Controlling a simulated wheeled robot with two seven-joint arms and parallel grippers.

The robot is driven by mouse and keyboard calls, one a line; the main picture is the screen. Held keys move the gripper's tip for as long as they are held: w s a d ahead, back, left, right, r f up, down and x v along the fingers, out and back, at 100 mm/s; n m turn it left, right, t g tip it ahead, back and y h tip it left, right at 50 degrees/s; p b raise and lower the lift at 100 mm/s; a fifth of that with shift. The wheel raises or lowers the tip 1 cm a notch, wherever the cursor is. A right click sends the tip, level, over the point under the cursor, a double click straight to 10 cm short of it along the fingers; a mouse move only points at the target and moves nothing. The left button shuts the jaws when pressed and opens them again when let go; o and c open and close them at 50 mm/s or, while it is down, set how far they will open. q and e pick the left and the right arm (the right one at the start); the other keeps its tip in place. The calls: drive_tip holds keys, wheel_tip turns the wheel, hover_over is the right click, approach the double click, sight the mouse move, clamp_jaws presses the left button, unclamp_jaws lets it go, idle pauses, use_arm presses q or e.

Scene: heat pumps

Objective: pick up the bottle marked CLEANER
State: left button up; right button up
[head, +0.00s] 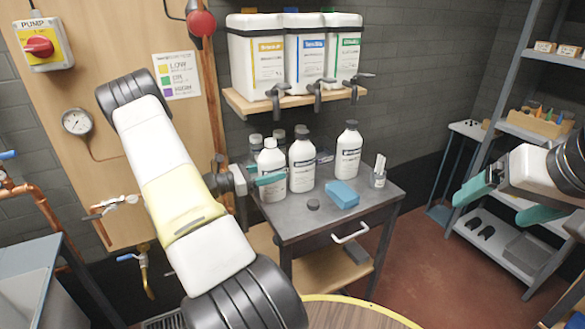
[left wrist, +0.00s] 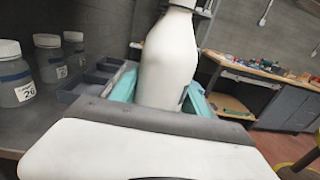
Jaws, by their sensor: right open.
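My right gripper (head: 490,208) is open and empty at the right, away from the cart.
Large dispensers hang on a wall shelf (head: 300,105) above. A grey shelf rack (head: 500,250) stands right.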

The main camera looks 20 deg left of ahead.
use_arm(q)
clamp_jaws()
drive_tip(key=shift+r, duration=0.2)
